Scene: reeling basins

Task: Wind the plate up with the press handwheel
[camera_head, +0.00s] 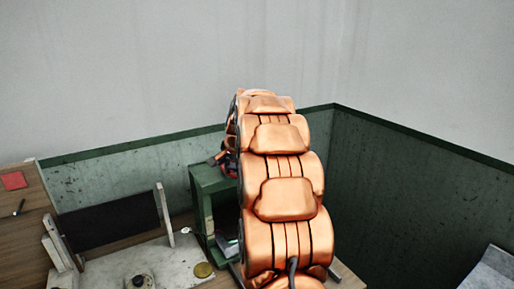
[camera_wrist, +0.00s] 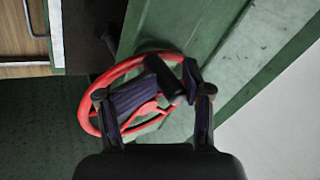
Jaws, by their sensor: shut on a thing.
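The red press handwheel (camera_wrist: 97,92) shows in the wrist view, with its rim and spokes partly behind my fingers. My gripper (camera_wrist: 172,85) is shut on the handwheel, at a dark part by its right side. The green press frame (camera_head: 206,189) stands on the bench in the head view, left of my copper-coloured arm. A small piece of the red wheel (camera_head: 229,160) shows at the top of the frame, mostly hidden by my arm. A greyish plate-like piece (camera_head: 228,243) is inside the frame; I cannot tell its height well.
A black panel between light posts (camera_head: 110,222) stands left of the press. A red item (camera_head: 14,181) lies at far left. A grey surface (camera_head: 490,275) is at lower right.

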